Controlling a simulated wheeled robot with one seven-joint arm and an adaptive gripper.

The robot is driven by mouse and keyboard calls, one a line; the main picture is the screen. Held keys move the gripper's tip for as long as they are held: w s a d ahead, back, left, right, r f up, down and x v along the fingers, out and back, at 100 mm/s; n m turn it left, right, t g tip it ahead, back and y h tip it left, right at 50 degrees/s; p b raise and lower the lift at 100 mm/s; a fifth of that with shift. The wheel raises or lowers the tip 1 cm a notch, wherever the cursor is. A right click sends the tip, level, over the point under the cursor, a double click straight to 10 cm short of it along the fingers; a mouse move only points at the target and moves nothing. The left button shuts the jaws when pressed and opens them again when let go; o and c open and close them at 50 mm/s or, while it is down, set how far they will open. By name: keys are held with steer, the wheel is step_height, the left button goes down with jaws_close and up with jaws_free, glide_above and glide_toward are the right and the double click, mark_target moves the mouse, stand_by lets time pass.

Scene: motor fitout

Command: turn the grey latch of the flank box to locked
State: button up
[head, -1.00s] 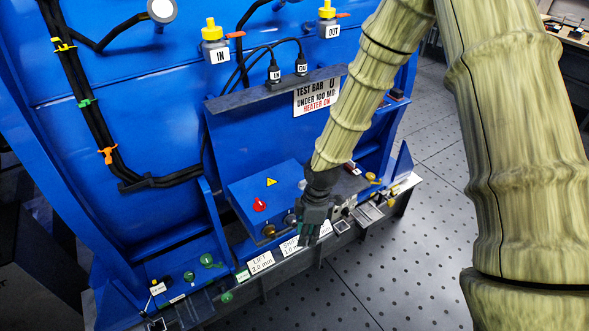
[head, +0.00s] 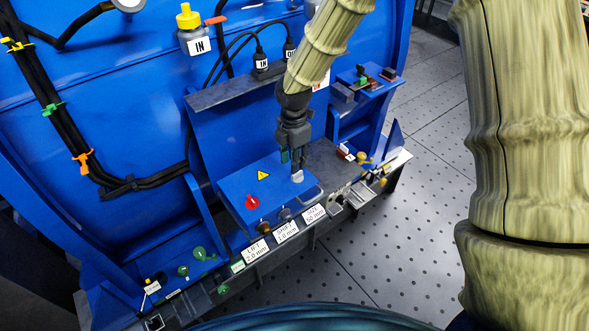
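The blue flank box (head: 236,187) stands on the ledge of the blue housing, with a yellow warning triangle and a red knob (head: 252,202) on it. A small light-grey piece, apparently the grey latch (head: 297,177), shows near the right end of its top. My dark gripper (head: 292,160) points down just above this piece, its fingertips very close to it. Contact cannot be told. The fingers are small and dark, so their opening is unclear. The gripper may hide part of the latch.
Labelled plates LIFT (head: 257,250), SHIFT (head: 287,232) and a third line the front edge below the box. A blue upright panel rises behind the box. A small blue shelf (head: 372,84) with loose parts is at the right. Perforated floor (head: 400,240) lies clear at the right.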

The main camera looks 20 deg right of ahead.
mark_target(295, 175)
step_height(295, 175, down, 4)
steer(key=shift+w+d+r+p, duration=0.1)
steer(key=shift+d+r+p, duration=0.1)
steer(key=shift+p, duration=0.25)
steer(key=shift+a+f, duration=0.1)
steer(key=shift+f, duration=0.5)
steer(key=shift+f+p, duration=0.3)
steer(key=shift+f, duration=0.35)
jaws_close()
